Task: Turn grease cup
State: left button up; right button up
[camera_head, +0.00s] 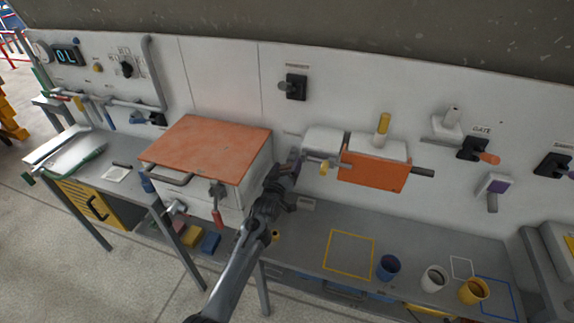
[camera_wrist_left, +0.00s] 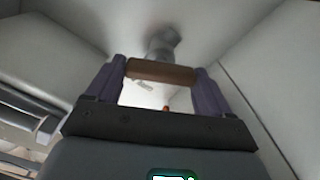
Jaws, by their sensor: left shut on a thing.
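My left gripper (camera_head: 296,163) reaches up from the bottom to the gap between the orange-lidded box and the orange block on the wall. In the left wrist view its two purple fingers (camera_wrist_left: 160,84) are shut on a brown bar (camera_wrist_left: 160,71) lying across between them. A grey stem (camera_wrist_left: 163,42) rises behind the bar to a pale surface. The bar is hidden by the gripper in the head view, and I cannot tell for sure that it is the grease cup. My right gripper is not in view.
The orange-lidded box (camera_head: 212,146) stands close left of my gripper.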

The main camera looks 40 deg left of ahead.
pick_arm(q)
jog(key=shift+n, duration=0.9)
jog(key=o, duration=0.9)
jog(key=shift+s+p, duration=0.1)
jog(key=shift+p, duration=0.2)
jog(key=shift+p+v, duration=0.75)
jog(key=shift+v, duration=4.6)
